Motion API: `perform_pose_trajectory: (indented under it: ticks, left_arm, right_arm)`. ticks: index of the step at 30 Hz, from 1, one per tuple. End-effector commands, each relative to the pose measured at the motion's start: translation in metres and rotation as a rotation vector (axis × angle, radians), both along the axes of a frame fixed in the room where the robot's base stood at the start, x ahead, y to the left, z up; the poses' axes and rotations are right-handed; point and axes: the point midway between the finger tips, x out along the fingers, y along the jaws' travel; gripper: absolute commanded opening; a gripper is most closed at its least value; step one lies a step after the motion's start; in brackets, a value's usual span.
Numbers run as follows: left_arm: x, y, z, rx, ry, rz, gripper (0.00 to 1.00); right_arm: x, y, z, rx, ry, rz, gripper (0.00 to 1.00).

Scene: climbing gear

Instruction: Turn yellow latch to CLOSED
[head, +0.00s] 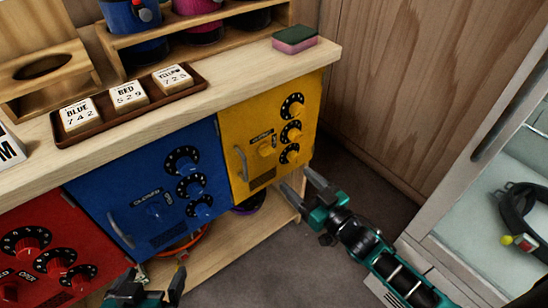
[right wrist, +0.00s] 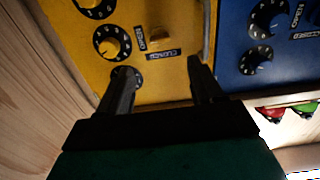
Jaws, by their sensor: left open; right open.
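The yellow latch (head: 265,150) is a small knob on the front of the yellow locker (head: 237,120), left of its column of dials. It also shows in the right wrist view (right wrist: 160,38), upside down, with small dark labels (right wrist: 163,54) beside it that are hard to read. Which way the latch points is unclear. My right gripper (head: 298,178) is open and empty, below and in front of the yellow front, apart from the latch; its fingers (right wrist: 160,75) point toward the panel. My left gripper (head: 157,270) is open and empty at the bottom, near the red and blue lockers.
Three numbered dials (head: 291,131) and a vertical handle (head: 241,163) flank the latch. The blue locker (head: 115,205) and red locker (head: 45,250) stand to the left. A tray (head: 60,127) and sponge (head: 295,38) lie on top. A glass-fronted cabinet (head: 470,170) stands right.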

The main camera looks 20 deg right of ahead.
Motion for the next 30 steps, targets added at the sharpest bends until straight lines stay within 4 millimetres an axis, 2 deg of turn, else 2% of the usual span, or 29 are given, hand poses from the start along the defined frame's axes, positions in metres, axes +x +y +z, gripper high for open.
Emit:
perform_pose_trajectory:
  ticks: [3, 9, 15, 20, 28, 30]
  left_arm:
    - [-0.002, 0.001, -0.010, 0.003, 0.005, -0.002, 1.00]
    - [-0.004, 0.001, -0.021, 0.003, 0.011, -0.002, 1.00]
    - [-0.004, 0.001, -0.027, 0.003, 0.011, -0.002, 1.00]
    - [-0.004, 0.001, -0.028, 0.002, 0.011, -0.001, 1.00]
    - [-0.003, -0.001, -0.027, -0.004, 0.011, 0.004, 1.00]
    - [-0.003, -0.001, -0.027, -0.006, 0.011, 0.005, 1.00]
  right_arm:
    - [0.025, 0.009, -0.001, 0.000, -0.004, 0.000, 0.66]
    - [0.063, 0.023, -0.002, 0.000, -0.003, 0.000, 0.66]
    - [0.088, 0.032, -0.001, 0.000, -0.001, 0.000, 0.66]
    - [0.096, 0.036, -0.001, 0.000, 0.000, 0.000, 0.66]
    - [0.097, 0.036, 0.000, 0.000, 0.001, 0.000, 0.66]
    - [0.097, 0.036, 0.000, 0.000, 0.001, 0.000, 0.60]
